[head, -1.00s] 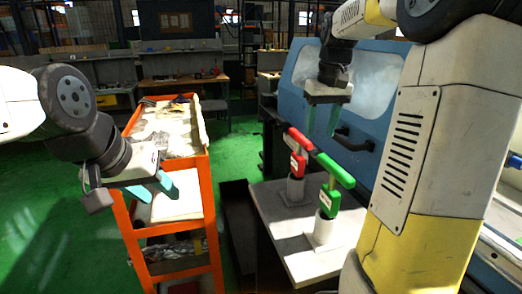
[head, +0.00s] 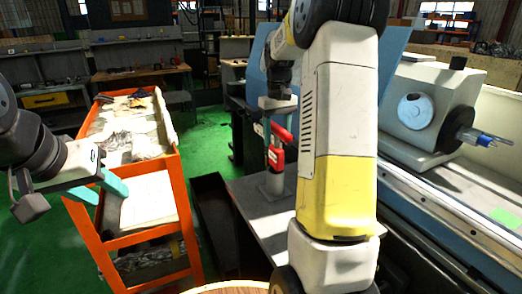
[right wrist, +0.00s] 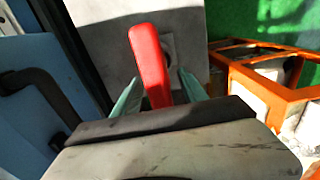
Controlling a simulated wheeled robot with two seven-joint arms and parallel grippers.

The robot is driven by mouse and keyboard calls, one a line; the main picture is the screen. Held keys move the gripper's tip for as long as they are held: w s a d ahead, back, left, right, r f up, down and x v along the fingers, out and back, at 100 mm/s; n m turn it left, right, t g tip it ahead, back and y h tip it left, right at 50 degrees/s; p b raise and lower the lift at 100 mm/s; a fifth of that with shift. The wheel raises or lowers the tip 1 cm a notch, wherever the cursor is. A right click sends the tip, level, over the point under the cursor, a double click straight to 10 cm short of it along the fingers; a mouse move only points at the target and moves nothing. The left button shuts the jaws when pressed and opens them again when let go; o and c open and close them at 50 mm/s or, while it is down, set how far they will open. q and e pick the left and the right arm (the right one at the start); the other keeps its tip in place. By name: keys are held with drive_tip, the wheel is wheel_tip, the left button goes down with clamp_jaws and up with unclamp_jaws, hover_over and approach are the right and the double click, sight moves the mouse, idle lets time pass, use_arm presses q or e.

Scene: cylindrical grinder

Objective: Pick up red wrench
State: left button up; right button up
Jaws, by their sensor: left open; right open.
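The red wrench (head: 277,148) stands upright in a grey holder (head: 272,186) on the grey stand top (head: 254,206), partly hidden behind my right arm in the head view. My right gripper (head: 279,120) is open, pointing down over the wrench's upper end. In the right wrist view the red wrench (right wrist: 149,58) lies between the two teal fingers of that gripper (right wrist: 158,92), with a gap visible on the right side. My left gripper (head: 100,189) is open and empty beside the orange cart. The green wrench is not visible now.
The orange cart (head: 172,190) with loaded shelves stands left of the stand. A blue machine panel (head: 259,62) is behind the right gripper. The white grinder head (head: 420,105) with its spindle is at right. Green floor is clear between cart and rear benches.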

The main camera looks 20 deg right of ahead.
drive_tip(key=shift+f, duration=0.2)
clamp_jaws()
idle(1.3)
